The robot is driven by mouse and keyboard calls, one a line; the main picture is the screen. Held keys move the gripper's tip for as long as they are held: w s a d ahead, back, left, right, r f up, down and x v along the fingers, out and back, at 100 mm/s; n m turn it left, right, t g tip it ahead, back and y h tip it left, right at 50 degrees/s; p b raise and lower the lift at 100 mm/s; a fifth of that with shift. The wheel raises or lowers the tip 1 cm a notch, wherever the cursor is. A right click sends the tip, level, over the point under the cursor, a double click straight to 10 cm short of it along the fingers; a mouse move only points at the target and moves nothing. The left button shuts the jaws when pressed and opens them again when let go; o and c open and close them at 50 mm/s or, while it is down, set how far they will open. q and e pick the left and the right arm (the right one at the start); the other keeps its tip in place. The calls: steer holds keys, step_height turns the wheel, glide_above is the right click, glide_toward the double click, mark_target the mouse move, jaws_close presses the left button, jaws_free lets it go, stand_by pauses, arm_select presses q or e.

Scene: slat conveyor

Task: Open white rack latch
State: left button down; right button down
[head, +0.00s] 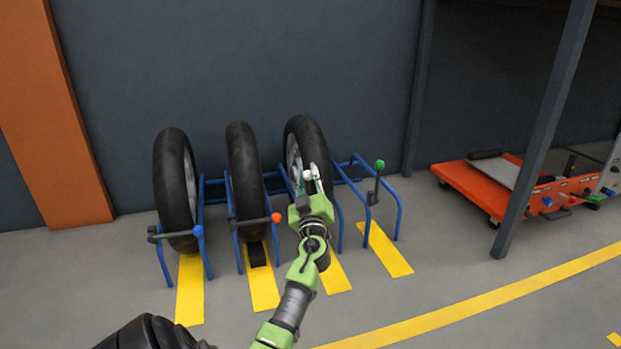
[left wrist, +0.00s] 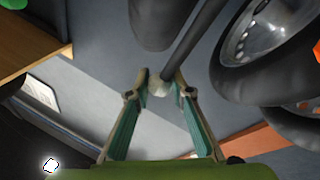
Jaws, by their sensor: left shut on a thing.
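The blue bike rack (head: 358,165) stands against the grey wall, with a black wheel in three of its bays. The white latch knob (head: 308,175) is at the third bay from the left, in front of that bay's wheel (head: 309,140). My left gripper (head: 309,180) is shut on the white knob. In the left wrist view the knob (left wrist: 158,88) sits between the fingertips (left wrist: 161,82), and its dark lever bar (left wrist: 190,45) runs up and to the right. Most of the lever is hidden behind my gripper in the head view. My right gripper is not in view.
Latches with a blue knob (head: 198,231) and an orange-red knob (head: 276,217) lie about level at the left. The green-knobbed latch (head: 380,164) stands upright at the empty right bay. An orange cart (head: 480,190) stands behind a grey post (head: 540,135). The floor ahead is clear.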

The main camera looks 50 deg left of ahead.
arm_select(q)
steer(key=c, duration=1.8)
jaws_free()
step_height(320, 180, up, 10)
